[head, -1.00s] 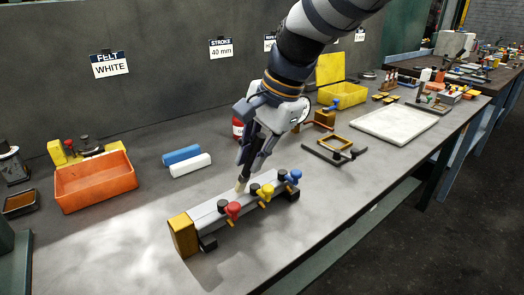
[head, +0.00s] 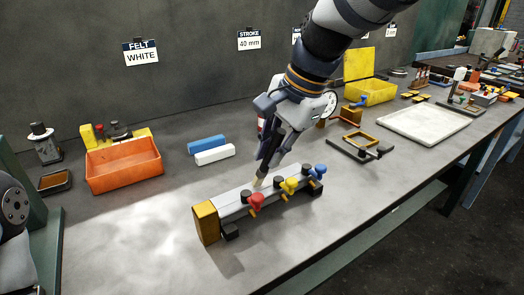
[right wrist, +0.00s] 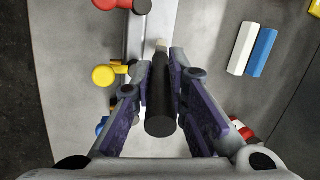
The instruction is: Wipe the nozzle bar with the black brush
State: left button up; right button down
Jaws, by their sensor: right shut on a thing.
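The nozzle bar (head: 231,208) is a long grey bar with a yellow block on its near left end and red, yellow and blue knobs along its front. My right gripper (head: 267,160) is above the bar's middle, shut on the black brush (head: 264,169). The brush slants, its pale tip down at the bar's top behind the red knob; I cannot tell if it touches. In the right wrist view, the brush's black handle (right wrist: 161,105) sits between the fingers, and its tip overlaps the bar (right wrist: 138,38). My left gripper does not show.
An orange bin (head: 125,170) stands at the left, with blue (head: 206,144) and white (head: 215,155) blocks behind the bar. A dark frame fixture (head: 360,147) and a white board (head: 424,124) lie to the right. The bench front is clear.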

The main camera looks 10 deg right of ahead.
jog(key=shift+w+d, duration=0.35)
jog(key=shift+d, duration=0.55)
jog(key=shift+w+d, duration=0.4)
jog(key=shift+d, duration=0.55)
jog(key=shift+w+d, duration=0.35)
jog(key=shift+d, duration=0.55)
jog(key=shift+s+a, duration=0.55)
jog(key=shift+a, duration=0.85)
jog(key=shift+s+a, duration=0.6)
jog(key=shift+a, duration=0.8)
jog(key=shift+s+a, duration=0.55)
jog(key=shift+a, duration=0.85)
jog(key=shift+w+d, duration=0.55)
jog(key=shift+d, duration=0.85)
jog(key=shift+w+d, duration=0.6)
jog(key=shift+d, duration=0.85)
jog(key=shift+w+d, duration=0.55)
jog(key=shift+d, duration=0.85)
notch_tip(320, 180, up, 6)
jog(key=shift+r, duration=0.1)
notch_tip(320, 180, up, 3)
jog(key=shift+f, duration=0.1)
